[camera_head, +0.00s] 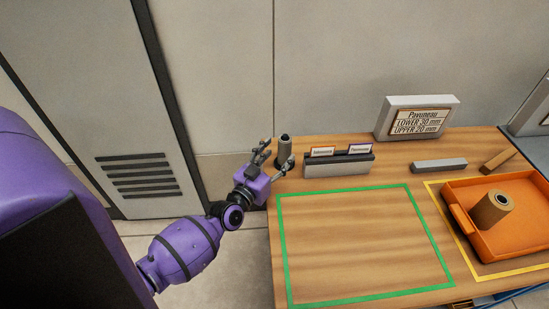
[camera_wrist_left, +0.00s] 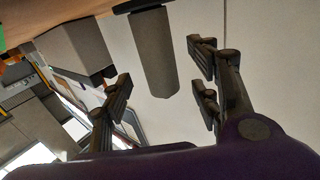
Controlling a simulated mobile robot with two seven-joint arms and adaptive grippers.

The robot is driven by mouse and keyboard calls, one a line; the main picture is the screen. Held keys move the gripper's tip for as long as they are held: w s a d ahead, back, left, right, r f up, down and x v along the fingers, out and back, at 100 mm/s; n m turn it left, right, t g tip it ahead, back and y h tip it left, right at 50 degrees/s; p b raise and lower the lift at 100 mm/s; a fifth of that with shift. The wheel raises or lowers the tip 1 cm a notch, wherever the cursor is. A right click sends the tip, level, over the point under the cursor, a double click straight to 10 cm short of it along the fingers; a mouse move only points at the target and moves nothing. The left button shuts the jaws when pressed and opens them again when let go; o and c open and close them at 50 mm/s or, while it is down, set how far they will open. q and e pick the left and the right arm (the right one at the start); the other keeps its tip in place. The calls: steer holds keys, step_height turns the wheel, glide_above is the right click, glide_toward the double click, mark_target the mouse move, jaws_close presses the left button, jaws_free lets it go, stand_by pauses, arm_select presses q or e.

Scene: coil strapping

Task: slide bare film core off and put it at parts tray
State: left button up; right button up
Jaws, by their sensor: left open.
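A grey upright post or spindle (camera_head: 284,146) with a dark top stands at the back left corner of the table. My left gripper (camera_head: 275,157) is open beside it, its fingers pointing toward it. In the left wrist view, which looks upside down, a dark grey cylinder (camera_wrist_left: 153,55) shows between the open fingers (camera_wrist_left: 160,90), with gaps on both sides. A brown tube with a dark hollow end (camera_head: 491,211) is in the orange tray (camera_head: 458,217) at the right. I cannot tell whether a bare core is around the post. My right gripper is out of view.
Behind the table edge is a wall. A grey holder with two labels (camera_head: 338,168) stands right of the post. A sign (camera_head: 417,118), a grey bar (camera_head: 438,165) and a brown block (camera_head: 499,159) are farther right. The green-outlined area (camera_head: 365,240) is empty.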

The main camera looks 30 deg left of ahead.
mark_target(281, 151)
arm_select(q)
steer(key=shift+w, duration=2.4)
steer(key=shift+c, duration=1.4)
jaws_close()
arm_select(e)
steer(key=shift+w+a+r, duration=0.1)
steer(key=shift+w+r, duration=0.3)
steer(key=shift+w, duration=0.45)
